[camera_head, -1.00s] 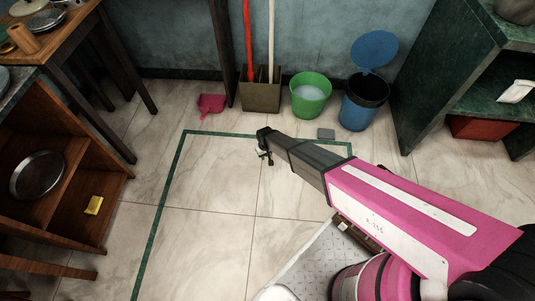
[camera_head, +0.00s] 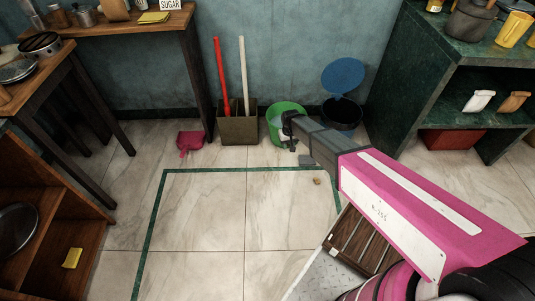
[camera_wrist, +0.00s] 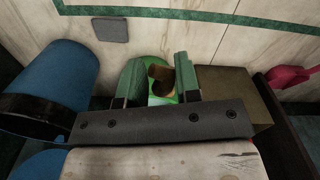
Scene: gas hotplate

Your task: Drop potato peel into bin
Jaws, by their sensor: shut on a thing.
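My gripper (camera_wrist: 159,80) is shut on a brown, curled piece that looks like the potato peel (camera_wrist: 158,73); it sits between the two green-grey fingers in the wrist view. In the head view my gripper (camera_head: 289,138) is in front of the green bucket, and the held piece cannot be made out there. The blue bin (camera_head: 340,112) stands at the wall to the right of the bucket with its round lid (camera_head: 350,76) raised; my arm covers part of it. The bin (camera_wrist: 55,70) is at the left in the wrist view, apart from the gripper.
A green bucket (camera_head: 275,124) holds pale liquid. A brown box (camera_head: 238,128) with red and pale handles and a pink dustpan (camera_head: 190,141) are left of it. A small brown bit (camera_head: 317,181) lies on the floor. A green shelf (camera_head: 400,110) stands right of the bin.

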